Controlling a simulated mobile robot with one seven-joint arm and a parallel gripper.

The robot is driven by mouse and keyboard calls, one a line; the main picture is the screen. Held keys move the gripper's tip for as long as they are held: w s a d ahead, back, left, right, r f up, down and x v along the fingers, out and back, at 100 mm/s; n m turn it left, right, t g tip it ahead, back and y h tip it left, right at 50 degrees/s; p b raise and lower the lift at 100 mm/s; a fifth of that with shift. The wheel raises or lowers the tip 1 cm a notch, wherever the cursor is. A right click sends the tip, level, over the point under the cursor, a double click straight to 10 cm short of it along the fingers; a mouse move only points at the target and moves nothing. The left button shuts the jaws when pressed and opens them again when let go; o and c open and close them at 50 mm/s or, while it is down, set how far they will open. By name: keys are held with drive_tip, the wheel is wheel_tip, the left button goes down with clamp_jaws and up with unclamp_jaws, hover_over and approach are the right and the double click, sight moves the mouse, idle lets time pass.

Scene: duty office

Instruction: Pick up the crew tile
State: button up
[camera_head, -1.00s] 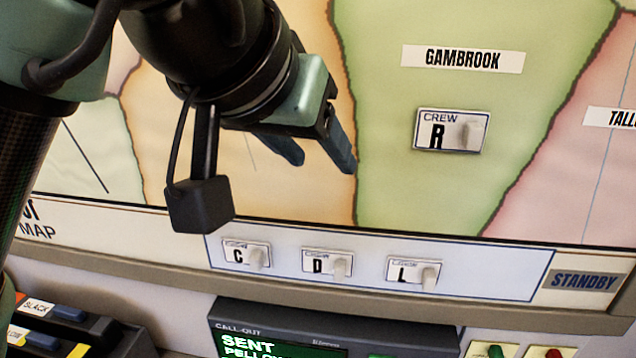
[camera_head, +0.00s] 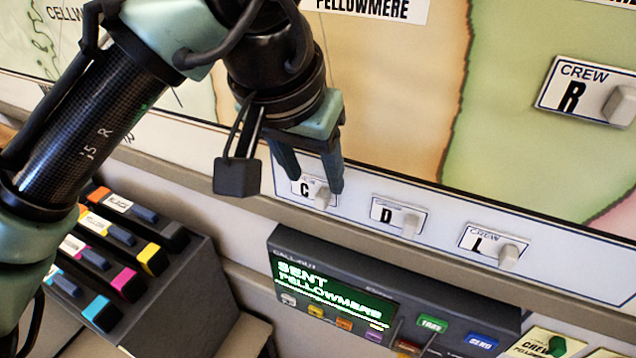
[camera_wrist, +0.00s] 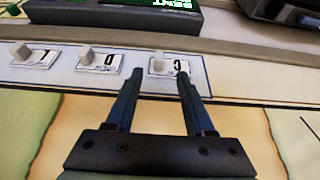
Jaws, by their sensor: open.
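My gripper (camera_head: 312,182) is open, its two dark fingers pointing down at the standby strip. Between and just beyond its fingertips is the crew tile marked C (camera_head: 303,186), a white plate with a pale knob. In the wrist view the C tile (camera_wrist: 178,67) shows just past the gap between the fingertips (camera_wrist: 159,74); I cannot tell whether they touch it. Crew tiles D (camera_head: 388,215) and L (camera_head: 480,243) sit to the right on the same strip. Crew tile R (camera_head: 573,96) is on the green map area.
Below the strip stands a call-out console (camera_head: 400,305) whose screen reads SENT PELLOWMERE. At lower left is a dark rack (camera_head: 190,300) of coloured labelled slots. A ledge (camera_head: 240,200) runs under the map board. The map above the strip is clear near my gripper.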

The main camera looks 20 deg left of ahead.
sight(322, 195)
drive_tip(key=shift+p+x, duration=0.7)
drive_tip(key=shift+x, duration=1.6)
drive_tip(key=shift+s, duration=0.1)
clamp_jaws()
drive_tip(key=shift+d+r, duration=0.1)
